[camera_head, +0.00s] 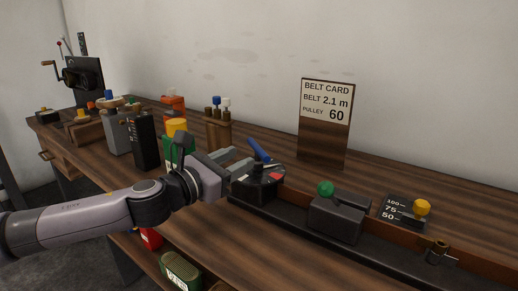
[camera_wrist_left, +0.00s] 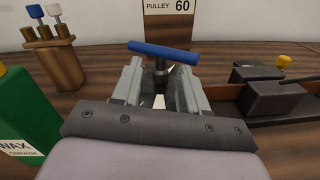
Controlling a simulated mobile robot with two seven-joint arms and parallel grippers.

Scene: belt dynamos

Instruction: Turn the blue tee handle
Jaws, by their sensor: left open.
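My left gripper (camera_head: 245,160) comes in from the left at the handle. In the left wrist view its open fingers (camera_wrist_left: 161,78) stand on either side of the stem, with the crossbar beyond and above them. I cannot tell whether either finger touches it. My right gripper is not in view.
A dark block with a green knob (camera_head: 326,188) and a scale with a yellow knob (camera_head: 421,208) stand to the right. A belt card (camera_head: 325,102) stands behind. A green box (camera_wrist_left: 25,110) and a wooden holder with capped pegs (camera_wrist_left: 50,48) stand close on the left.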

